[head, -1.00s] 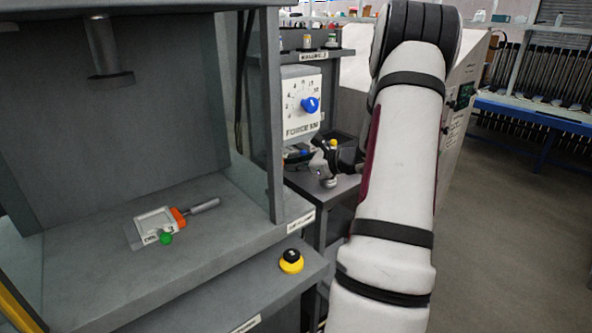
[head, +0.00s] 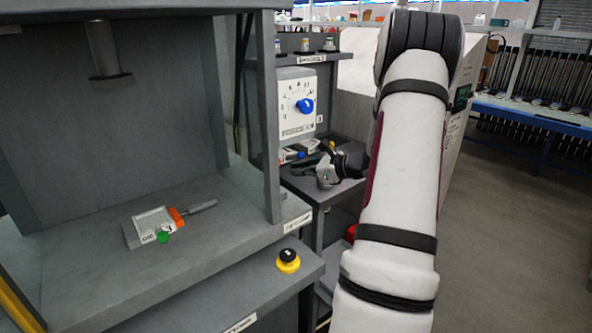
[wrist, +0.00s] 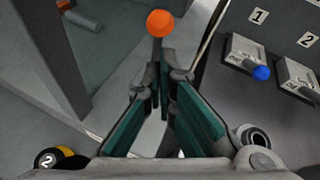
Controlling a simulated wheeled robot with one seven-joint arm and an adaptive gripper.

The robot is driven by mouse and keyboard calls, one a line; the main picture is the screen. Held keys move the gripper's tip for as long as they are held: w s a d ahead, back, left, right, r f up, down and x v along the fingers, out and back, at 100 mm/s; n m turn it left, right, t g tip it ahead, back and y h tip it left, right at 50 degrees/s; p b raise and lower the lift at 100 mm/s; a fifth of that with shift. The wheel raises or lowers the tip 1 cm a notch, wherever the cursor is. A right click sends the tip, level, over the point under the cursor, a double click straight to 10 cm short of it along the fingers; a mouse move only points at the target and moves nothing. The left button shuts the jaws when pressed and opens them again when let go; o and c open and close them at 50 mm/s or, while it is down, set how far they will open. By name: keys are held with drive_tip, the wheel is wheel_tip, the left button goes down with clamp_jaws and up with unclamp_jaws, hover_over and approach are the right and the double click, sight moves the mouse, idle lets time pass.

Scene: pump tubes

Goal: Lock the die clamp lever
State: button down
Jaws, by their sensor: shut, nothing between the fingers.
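A die (head: 152,225) with a green knob (head: 163,237) lies on the press bed. An orange block with a grey handle (head: 201,207) is at its right side. My gripper (head: 300,166) is outside the press, right of its front post, pointing left. In the wrist view my gripper (wrist: 163,72) has its teal-padded fingers converging at the tips, shut and empty. An orange ball (wrist: 161,23) on a short dark stem shows just beyond the fingertips; whether they touch is unclear. Part of a grey cylinder (wrist: 82,20) shows at the upper left. I cannot tell which part is the clamp lever.
The press's front post (head: 266,120) stands between my gripper and the bed. A blue dial (head: 305,105) is on a panel behind my gripper. A yellow-and-black button (head: 288,260) sits on the front ledge. Dies with blue knobs (wrist: 261,73) lie at the right in the wrist view.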

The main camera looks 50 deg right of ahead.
drive_tip(key=r+v, duration=0.1)
drive_tip(key=v, duration=0.9)
drive_tip(key=shift+d+r, duration=0.1)
drive_tip(key=shift+d, duration=0.05)
